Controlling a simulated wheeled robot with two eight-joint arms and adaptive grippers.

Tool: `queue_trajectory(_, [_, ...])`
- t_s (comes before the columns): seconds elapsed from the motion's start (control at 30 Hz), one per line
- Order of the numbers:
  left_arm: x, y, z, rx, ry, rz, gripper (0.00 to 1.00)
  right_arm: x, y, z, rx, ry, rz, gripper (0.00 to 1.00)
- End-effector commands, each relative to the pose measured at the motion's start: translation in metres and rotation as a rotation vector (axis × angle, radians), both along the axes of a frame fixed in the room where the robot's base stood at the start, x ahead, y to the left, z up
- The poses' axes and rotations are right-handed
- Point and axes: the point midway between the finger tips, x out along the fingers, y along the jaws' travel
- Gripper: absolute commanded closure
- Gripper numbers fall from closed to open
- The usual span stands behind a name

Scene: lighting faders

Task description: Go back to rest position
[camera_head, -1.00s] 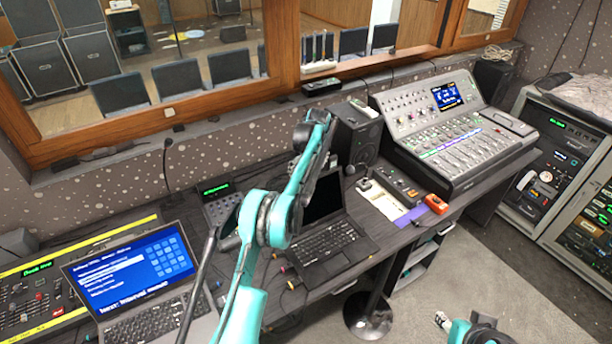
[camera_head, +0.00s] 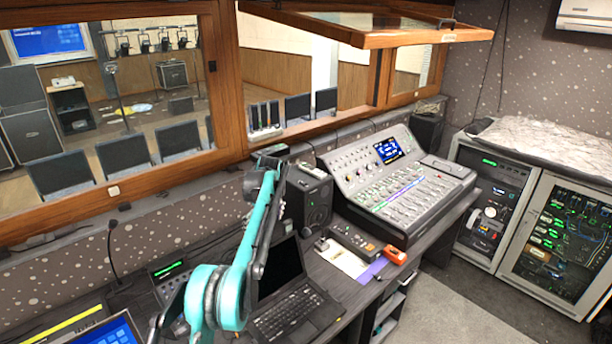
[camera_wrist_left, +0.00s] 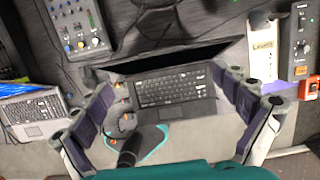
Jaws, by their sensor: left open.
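My left arm, teal and black, rises from the bottom of the head view over the desk. Its gripper (camera_head: 270,155) is at the upper end, in front of the black speaker and window sill, and is small and partly hidden by its own links. In the left wrist view the left gripper (camera_wrist_left: 163,88) has its two dark-padded fingers spread wide apart, with nothing between the pads. An open black laptop (camera_wrist_left: 165,90) lies below and beyond them; it also shows in the head view (camera_head: 285,312). My right gripper is not in view.
The mixing console (camera_head: 395,185) stands on the desk right of the arm, beside a black speaker (camera_head: 306,196). An orange box (camera_head: 395,255) sits at the desk's front edge. Equipment racks (camera_head: 560,240) stand at right. Grey floor (camera_head: 450,310) is clear. A wooden window frame (camera_head: 225,80) is behind.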

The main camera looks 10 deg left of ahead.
Motion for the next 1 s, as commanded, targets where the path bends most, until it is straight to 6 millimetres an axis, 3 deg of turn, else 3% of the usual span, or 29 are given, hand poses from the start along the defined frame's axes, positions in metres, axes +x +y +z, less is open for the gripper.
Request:
queue_trajectory(0.17, [-0.015, -0.010, 0.019, -0.032, -0.055, 0.122, 0.02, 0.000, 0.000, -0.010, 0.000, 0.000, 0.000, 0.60])
queue_trajectory(0.27, [-0.038, -0.021, 0.038, -0.075, -0.119, 0.273, 0.02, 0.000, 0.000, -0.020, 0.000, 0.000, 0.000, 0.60])
queue_trajectory(0.4, [-0.081, -0.039, 0.060, -0.158, -0.213, 0.516, 0.02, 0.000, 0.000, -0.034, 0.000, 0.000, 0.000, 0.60])
queue_trajectory(0.57, [-0.141, -0.058, 0.071, -0.269, -0.309, 0.792, 0.02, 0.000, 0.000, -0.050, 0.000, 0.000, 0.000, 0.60])
queue_trajectory(0.77, [-0.227, -0.080, 0.061, -0.432, -0.405, 1.139, 0.02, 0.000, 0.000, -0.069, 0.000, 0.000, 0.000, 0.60])
queue_trajectory(1.0, [-0.332, -0.102, 0.011, -0.657, -0.473, 1.555, 0.02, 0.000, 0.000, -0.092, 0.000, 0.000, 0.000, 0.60])
